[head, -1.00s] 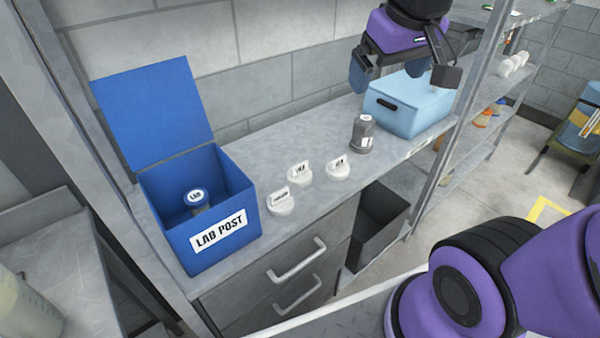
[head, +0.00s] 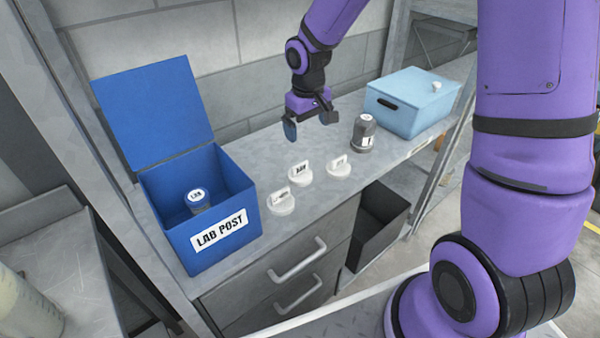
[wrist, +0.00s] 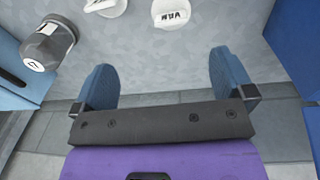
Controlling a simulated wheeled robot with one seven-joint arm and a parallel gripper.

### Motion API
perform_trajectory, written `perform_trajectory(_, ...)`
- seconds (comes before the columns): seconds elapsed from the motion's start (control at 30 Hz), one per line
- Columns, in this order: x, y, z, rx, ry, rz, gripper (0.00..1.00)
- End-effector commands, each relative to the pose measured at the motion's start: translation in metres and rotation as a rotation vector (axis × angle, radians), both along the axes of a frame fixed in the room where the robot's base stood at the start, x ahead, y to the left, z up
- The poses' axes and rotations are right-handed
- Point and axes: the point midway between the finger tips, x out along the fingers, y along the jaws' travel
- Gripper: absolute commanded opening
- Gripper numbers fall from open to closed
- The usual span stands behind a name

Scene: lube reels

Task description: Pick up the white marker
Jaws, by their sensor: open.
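Three white markers with small labels stand on the grey shelf top, at the left (head: 281,203), the middle (head: 300,173) and the right (head: 339,167). The middle one's label shows in the wrist view (wrist: 172,15), and another white marker is cut off beside it (wrist: 106,7). The label words are too small to read surely. My gripper (head: 308,133) is open and empty above the shelf, behind the markers and near the wall. Its blue fingers are spread wide in the wrist view (wrist: 165,80), with bare shelf between them.
A blue LAB POST box (head: 222,234) with raised lid stands at the left, a labelled container (head: 197,200) inside. A grey bottle (head: 363,134) stands right of the markers. A light blue box (head: 412,108) with a small white object (head: 436,87) on top is farther right.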

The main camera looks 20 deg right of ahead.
Motion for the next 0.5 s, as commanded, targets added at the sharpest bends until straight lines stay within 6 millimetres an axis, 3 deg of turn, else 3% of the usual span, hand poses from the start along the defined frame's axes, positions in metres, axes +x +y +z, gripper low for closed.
perform_trajectory(0.03,0.005,0.003,-0.015,0.010,0.018,0.008,1.00)
perform_trajectory(0.13,0.012,0.009,-0.036,0.025,0.038,0.022,1.00)
perform_trajectory(0.5,0.019,0.016,-0.078,0.044,0.058,0.036,1.00)
